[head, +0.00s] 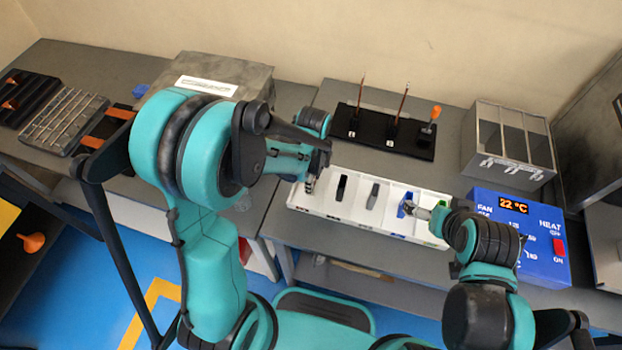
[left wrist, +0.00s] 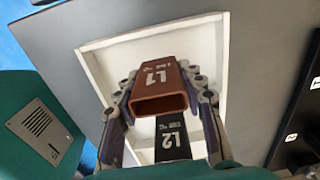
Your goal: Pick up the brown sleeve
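The brown sleeve (left wrist: 158,85), marked L1, shows in the left wrist view with its open end facing the camera. My left gripper (left wrist: 160,88) has a finger against each side of it, and no clear gap shows. The sleeve looks larger than the black L2 sleeve (left wrist: 172,138) beyond it. In the head view my left gripper (head: 310,186) is over the left end of the white tray (head: 325,208), and the brown sleeve is hidden there. My right gripper (head: 410,208) is beside the blue sleeve (head: 403,199); its fingers are too small to read.
A grey sleeve (head: 373,194) stands in the tray, with a green piece (head: 440,218) near its right end. A black tool stand (head: 383,135) is behind the tray. A blue heater box (head: 540,262) reading 22 °C and a grey rack (head: 508,150) are at the right.

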